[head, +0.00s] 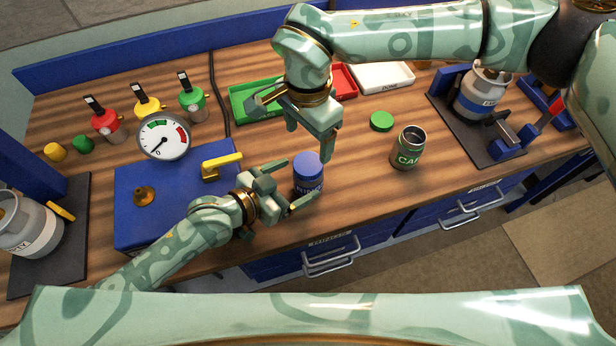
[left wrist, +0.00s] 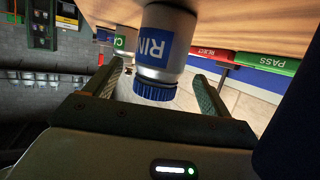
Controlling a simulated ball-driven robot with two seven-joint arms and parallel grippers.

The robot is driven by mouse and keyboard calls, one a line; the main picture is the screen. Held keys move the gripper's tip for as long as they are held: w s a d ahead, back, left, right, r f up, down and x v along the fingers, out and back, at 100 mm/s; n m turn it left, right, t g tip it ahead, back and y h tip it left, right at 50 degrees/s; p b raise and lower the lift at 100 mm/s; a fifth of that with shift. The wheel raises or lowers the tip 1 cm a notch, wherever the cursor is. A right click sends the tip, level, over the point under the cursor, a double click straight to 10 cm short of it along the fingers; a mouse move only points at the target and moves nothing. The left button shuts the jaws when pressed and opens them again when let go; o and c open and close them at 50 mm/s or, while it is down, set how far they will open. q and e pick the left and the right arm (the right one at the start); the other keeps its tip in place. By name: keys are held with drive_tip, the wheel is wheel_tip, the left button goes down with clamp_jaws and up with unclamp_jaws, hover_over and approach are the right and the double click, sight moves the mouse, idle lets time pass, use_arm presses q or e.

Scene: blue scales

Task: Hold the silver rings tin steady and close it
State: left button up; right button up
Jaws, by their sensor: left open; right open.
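The rings tin is a silver can with a blue label; in the left wrist view the tin (left wrist: 165,52) appears upside down. A ribbed blue lid (left wrist: 155,91) sits on its mouth; I cannot tell if it is pressed fully down. In the head view the blue lid (head: 308,164) tops the tin (head: 307,187) near the table's front edge. My left gripper (head: 287,186) is open, its fingers reaching toward either side of the tin from the left. My right gripper (head: 309,141) is open and empty above the tin, pointing down.
An open green can (head: 407,148) stands to the right, its green lid (head: 381,121) on the table behind it. A blue box (head: 165,205) with a yellow handle is at left. Green (head: 250,103), red (head: 344,82) and white (head: 383,77) trays lie behind.

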sight(308, 163)
use_arm(q)
drive_tip(key=shift+x, duration=2.35)
clamp_jaws()
use_arm(e)
drive_tip(key=shift+f, duration=0.1)
drive_tip(key=shift+f, duration=3.9)
